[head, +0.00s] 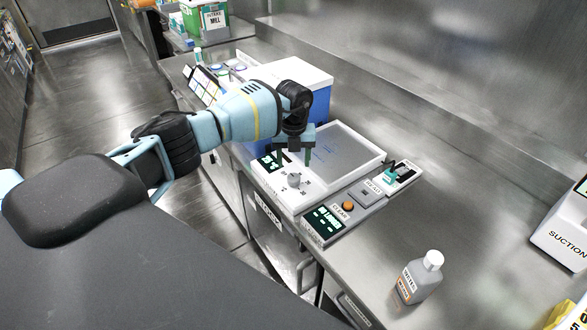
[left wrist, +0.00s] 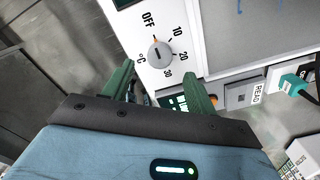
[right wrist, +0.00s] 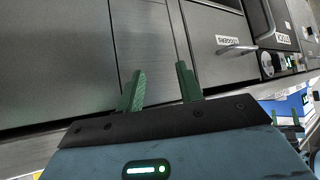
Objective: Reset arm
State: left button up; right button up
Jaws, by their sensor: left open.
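My left arm reaches over the bench, and my left gripper (head: 294,158) is above the white device with a grey dial knob (head: 293,180). It is open with nothing between its fingers. In the left wrist view the fingers (left wrist: 160,88) are apart, and the dial (left wrist: 160,53) with its OFF, 10, 20, 30 marks lies beyond their tips. My right gripper is outside the head view. In the right wrist view its fingers (right wrist: 160,88) are apart and empty, facing grey cabinet fronts (right wrist: 85,60).
Beside the device are an orange button (head: 348,206), a display panel (head: 324,223) and a teal-tipped item (head: 391,173). A grey bottle with white cap (head: 420,280) stands near the bench's front. A blue box with white lid (head: 318,105) stands behind.

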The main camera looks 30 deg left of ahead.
pick_arm(q)
jog(key=shift+r, duration=0.7)
